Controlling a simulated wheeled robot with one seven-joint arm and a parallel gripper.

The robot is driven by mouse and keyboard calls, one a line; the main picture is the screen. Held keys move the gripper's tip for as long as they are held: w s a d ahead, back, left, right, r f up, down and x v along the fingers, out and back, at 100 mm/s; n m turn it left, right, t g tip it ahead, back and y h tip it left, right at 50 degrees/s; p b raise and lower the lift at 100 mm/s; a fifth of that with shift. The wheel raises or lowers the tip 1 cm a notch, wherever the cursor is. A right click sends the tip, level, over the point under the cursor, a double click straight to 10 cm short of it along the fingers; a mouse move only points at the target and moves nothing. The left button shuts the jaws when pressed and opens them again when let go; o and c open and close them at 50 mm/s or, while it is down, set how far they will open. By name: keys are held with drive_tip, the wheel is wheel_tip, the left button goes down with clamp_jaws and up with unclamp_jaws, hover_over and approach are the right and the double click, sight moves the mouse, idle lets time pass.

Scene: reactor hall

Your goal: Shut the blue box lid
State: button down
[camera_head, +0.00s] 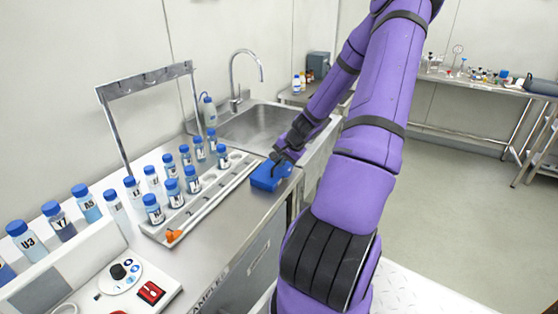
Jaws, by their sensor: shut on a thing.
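The small blue box (268,179) stands on the steel counter, close to its front edge and just in front of the sink. My gripper (279,161) is at the top of the box, pointing down, with its fingers shut on the lid. The fingers and wrist cover part of the lid. At this size I cannot tell how far open the lid is.
A tray (228,187) with several blue-capped bottles lies left of the box. An orange item (174,236) is at the tray's near end. The sink (262,125) is behind the box. Open floor (455,190) lies to the right.

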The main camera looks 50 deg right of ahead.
drive_tip(key=shift+s+f, duration=0.45)
drive_tip(key=shift+f, duration=0.15)
drive_tip(key=shift+r, duration=0.1)
drive_tip(key=c, duration=1.2)
unclamp_jaws()
drive_tip(key=shift+w+d, duration=0.1)
drive_tip(key=shift+r, duration=0.15)
drive_tip(key=v, duration=1)
drive_tip(key=shift+s, duration=0.35)
drive_tip(key=shift+r, duration=0.15)
